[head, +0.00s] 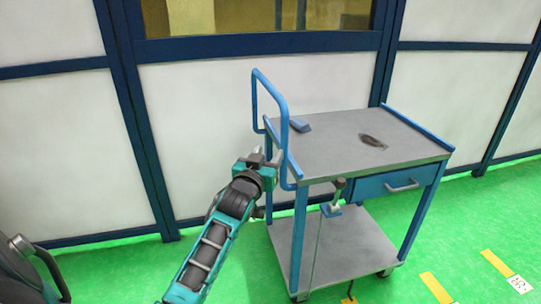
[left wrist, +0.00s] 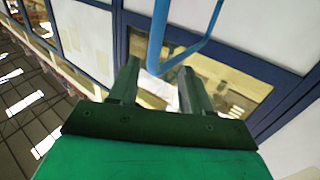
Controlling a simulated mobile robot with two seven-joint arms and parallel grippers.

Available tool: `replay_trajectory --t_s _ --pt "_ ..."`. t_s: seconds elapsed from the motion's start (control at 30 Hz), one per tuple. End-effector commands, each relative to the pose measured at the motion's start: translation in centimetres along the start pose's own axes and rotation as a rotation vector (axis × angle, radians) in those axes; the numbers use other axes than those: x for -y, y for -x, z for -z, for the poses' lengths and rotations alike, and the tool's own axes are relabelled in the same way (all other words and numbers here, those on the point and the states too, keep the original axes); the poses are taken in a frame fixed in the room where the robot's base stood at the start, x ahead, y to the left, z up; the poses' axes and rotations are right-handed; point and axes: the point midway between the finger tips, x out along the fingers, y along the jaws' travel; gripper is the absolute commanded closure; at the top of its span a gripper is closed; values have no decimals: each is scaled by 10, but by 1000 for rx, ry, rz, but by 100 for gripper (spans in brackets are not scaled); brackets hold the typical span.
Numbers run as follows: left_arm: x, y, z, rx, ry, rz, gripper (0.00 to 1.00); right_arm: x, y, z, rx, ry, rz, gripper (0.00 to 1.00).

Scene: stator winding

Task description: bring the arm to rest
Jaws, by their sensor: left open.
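My left arm comes in from the lower left of the head view, and its gripper (head: 262,154) is raised beside the blue handle (head: 253,95) of the cart. In the left wrist view, the open gripper (left wrist: 158,75) has its two fingers apart. The blue handle tube (left wrist: 165,35) shows between and beyond the fingertips there. I cannot tell whether a finger touches it. Nothing is held between the fingers. My right gripper is not in either view.
The grey-topped cart (head: 340,145) has a drawer (head: 400,185) and a lower shelf (head: 335,245). A small blue item (head: 300,126) and a dark item (head: 372,141) lie on top. White wall panels (head: 200,110) with blue frames stand behind.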

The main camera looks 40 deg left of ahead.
Motion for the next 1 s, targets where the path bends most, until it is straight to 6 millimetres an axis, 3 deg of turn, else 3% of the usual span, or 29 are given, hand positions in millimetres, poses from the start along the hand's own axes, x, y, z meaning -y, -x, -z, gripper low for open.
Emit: replay_trajectory --t_s 0.27,0.37,0.43,0.57,0.7,0.8,0.9,1.0 --pt "-1 1 -2 4 -3 -3 51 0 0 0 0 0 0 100" --pt "-9 12 -21 38 -22 -27 51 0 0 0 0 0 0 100" --pt "-20 30 -46 86 -49 -63 51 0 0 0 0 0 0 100" --pt "-50 87 -112 219 -110 -166 51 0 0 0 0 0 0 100" --pt "-82 166 -174 368 -153 -291 51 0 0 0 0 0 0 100" --pt "-98 220 -204 458 -166 -366 51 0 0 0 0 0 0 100" --pt "-110 262 -222 525 -170 -423 51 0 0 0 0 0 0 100" --pt "-117 288 -231 567 -169 -457 51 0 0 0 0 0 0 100"
